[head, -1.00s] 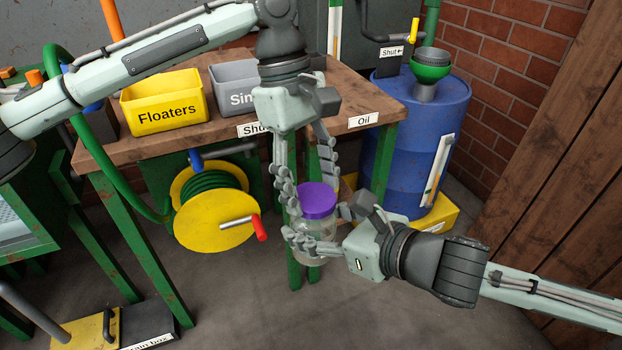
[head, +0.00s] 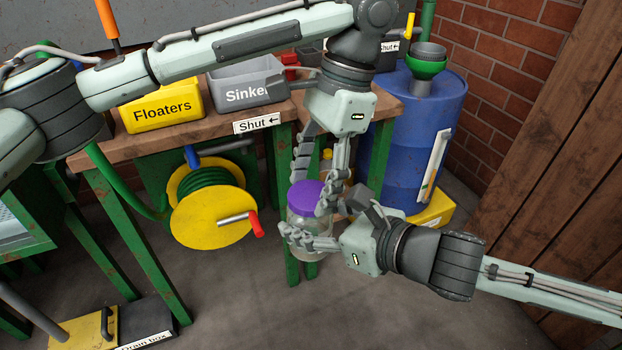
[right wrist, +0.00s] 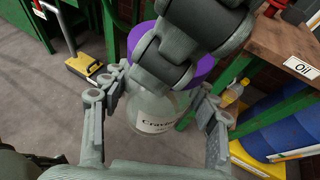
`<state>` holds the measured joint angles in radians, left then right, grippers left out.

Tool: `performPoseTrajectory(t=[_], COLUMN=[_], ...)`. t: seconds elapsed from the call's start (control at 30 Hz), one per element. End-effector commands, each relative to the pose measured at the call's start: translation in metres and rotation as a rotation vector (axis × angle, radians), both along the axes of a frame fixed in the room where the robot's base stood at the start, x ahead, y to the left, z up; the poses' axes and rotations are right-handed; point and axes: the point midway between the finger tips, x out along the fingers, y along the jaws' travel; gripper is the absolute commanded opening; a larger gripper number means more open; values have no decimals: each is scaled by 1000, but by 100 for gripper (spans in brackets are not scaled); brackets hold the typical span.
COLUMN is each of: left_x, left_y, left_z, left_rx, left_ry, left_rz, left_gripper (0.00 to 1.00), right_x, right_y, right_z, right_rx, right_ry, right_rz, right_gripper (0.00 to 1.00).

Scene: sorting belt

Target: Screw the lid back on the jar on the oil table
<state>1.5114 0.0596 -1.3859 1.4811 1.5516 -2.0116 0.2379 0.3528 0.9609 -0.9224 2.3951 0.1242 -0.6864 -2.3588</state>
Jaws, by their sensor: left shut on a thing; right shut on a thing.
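The clear glass jar (head: 297,217) is held upright in front of the wooden oil table (head: 210,135). Its paper label shows in the right wrist view, where the jar (right wrist: 150,108) is between my right fingers. The purple lid (head: 304,190) sits on top of the jar; how far it is threaded cannot be seen. My left gripper (head: 311,202) comes from above and is shut on the lid, with fingers at its sides. My right gripper (head: 312,226) is shut on the jar body from the right. In the right wrist view my left fingers hide part of the lid (right wrist: 204,71).
A yellow Floaters bin (head: 160,112) and a grey Sinkers bin (head: 245,90) stand on the table. A yellow hose reel (head: 208,220) is left of the jar. A blue drum (head: 410,140) stands behind at right. Open floor lies below the jar.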

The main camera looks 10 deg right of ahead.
Motion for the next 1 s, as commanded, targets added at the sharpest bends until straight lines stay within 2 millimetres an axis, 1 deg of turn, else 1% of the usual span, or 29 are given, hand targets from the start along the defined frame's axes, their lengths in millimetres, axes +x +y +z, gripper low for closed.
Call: performPoseTrajectory(t=[0.03,0.1,0.4,0.5,0.6,0.67,0.8,0.83,1.0], left_x=[-1,-3,-6,-6,-6,-7,-7,-7,-7], left_y=[-1,0,3,4,5,5,4,4,4], left_z=[1,0,0,0,-1,-1,-1,-1,-1], left_rx=[1,1,3,3,3,4,3,3,2], left_ry=[-5,-2,-1,-1,1,2,4,4,5], left_rz=[-148,-360,-1252,-1527,-1747,-1846,-1844,-1844,-1843], left_gripper=[50,50,50,50,50,50,50,58,77], right_x=[0,0,0,0,0,0,0,0,0], right_y=[0,0,0,0,0,0,0,0,0], right_z=[-1,-1,-1,-1,-1,-1,-1,-1,-1], right_rx=[0,0,0,0,0,0,-1,-1,0], right_ry=[2,2,2,2,2,2,2,2,1], right_rz=[1,1,1,1,1,1,0,0,0], right_gripper=[0,0,0,0,0,0,0,0,0])
